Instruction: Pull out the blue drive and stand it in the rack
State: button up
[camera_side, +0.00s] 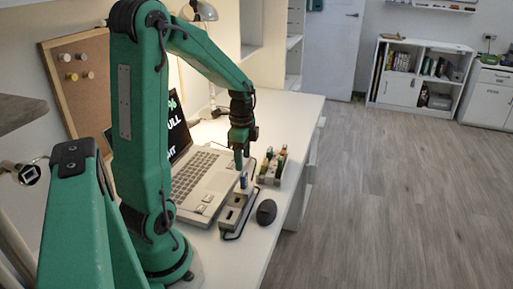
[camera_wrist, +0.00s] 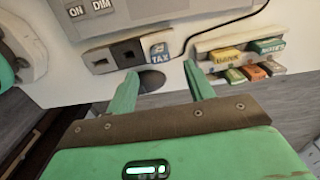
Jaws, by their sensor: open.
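The blue drive (camera_wrist: 159,52), labelled TAX, stands in the right-hand end of a grey hub (camera_wrist: 100,60) in the wrist view. In the side view the blue drive (camera_side: 243,180) is small and upright at the far end of the hub (camera_side: 232,213). My gripper (camera_wrist: 160,74) is open and empty, its two green fingers spread apart. In the picture the drive lies just beyond the fingertips, between their lines. In the side view my gripper (camera_side: 241,160) hangs above the drive. The rack (camera_wrist: 238,55) holds several coloured drives; it also shows in the side view (camera_side: 268,180).
A dark mouse (camera_side: 266,212) lies right of the hub; part of it shows between my fingers (camera_wrist: 152,80). An open laptop (camera_side: 205,180) stands left of the hub. A black cable (camera_wrist: 215,27) runs from the hub towards the rack. The desk's right edge is close.

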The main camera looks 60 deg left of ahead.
aim_at(244, 173)
jog(key=shift+f, duration=3.8)
jog(key=c, duration=1.1)
jog(key=shift+r, duration=0.2)
jog(key=shift+r, duration=0.55)
notch_tip(244, 173, up, 3)
jog(key=shift+w+d, duration=0.1)
jog(key=shift+d, duration=0.05)
jog(key=d+r, duration=0.2)
jog(key=d, duration=0.1)
jog(key=d+r, duration=0.2)
jog(key=d, duration=0.2)
jog(key=d+r, duration=0.2)
jog(key=d, duration=0.2)
jog(key=shift+w+d+r, duration=0.2)
jog(key=shift+w+r, duration=0.1)
